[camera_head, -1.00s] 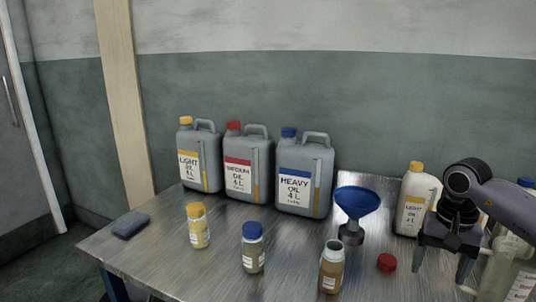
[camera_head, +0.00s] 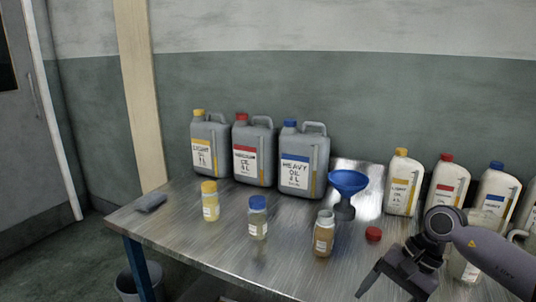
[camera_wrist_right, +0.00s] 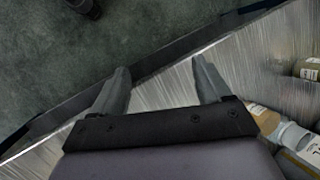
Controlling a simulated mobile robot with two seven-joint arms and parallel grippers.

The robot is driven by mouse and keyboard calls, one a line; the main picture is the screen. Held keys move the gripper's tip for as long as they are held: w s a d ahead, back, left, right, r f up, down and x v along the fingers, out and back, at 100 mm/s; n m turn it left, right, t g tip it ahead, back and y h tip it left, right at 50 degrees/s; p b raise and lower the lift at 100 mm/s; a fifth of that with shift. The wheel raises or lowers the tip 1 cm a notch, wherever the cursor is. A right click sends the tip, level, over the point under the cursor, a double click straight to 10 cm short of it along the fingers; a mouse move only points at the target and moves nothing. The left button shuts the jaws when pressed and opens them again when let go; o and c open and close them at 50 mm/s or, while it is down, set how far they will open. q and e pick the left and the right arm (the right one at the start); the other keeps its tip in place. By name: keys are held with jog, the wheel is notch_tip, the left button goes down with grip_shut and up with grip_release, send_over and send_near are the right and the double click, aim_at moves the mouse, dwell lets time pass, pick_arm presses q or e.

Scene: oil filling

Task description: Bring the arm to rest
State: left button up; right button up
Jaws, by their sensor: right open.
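My right arm comes in from the right in the head view, with its right gripper (camera_head: 390,287) low at the front of the metal table (camera_head: 190,232). The gripper is tilted and its jaws point down and to the left. In the right wrist view the two fingers of the gripper (camera_wrist_right: 160,72) are spread apart with nothing between them. They lie over the table's front edge, with dark floor beyond. My left gripper is not in view.
An open jar (camera_head: 324,238), a red cap (camera_head: 373,234) and a blue funnel (camera_head: 346,188) stand near the arm. Yellow-capped (camera_head: 210,205) and blue-capped (camera_head: 257,222) jars stand left. Oil canisters (camera_head: 302,165) and white bottles (camera_head: 403,186) line the back. A bin (camera_head: 140,282) stands below.

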jog(key=s+a+r+m+t+y+p, duration=0.15)
jog(key=a+m+t+y, duration=0.25)
jog(key=a+m+y, duration=0.45)
jog(key=s+a+r+m+t+y, duration=0.25)
jog(key=a+m+y, duration=0.25)
jog(key=a+m, duration=0.6)
jog(key=s+d+f+m+t+h, duration=0.1)
jog(key=d+f+m+t+h, duration=0.45)
jog(key=m, duration=0.95)
jog(key=s+d+f+m+t+h, duration=0.2)
jog(key=d+f+m+t+h, duration=0.3)
jog(key=m, duration=0.9)
pick_arm(q)
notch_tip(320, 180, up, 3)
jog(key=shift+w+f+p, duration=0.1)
jog(key=shift+p, duration=0.35)
pick_arm(e)
jog(key=s+d+f+m+g+h, duration=0.2)
jog(key=s+f+m+g+h, duration=0.1)
jog(key=s+f+m, duration=0.2)
jog(key=s+d+f+m+g+h, duration=0.2)
jog(key=s+f+m+g+h, duration=0.1)
jog(key=s+f+m, duration=0.3)
jog(key=shift+s+d+f+m, duration=0.3)
jog(key=shift+f+m, duration=0.3)
jog(key=shift+m, duration=0.35)
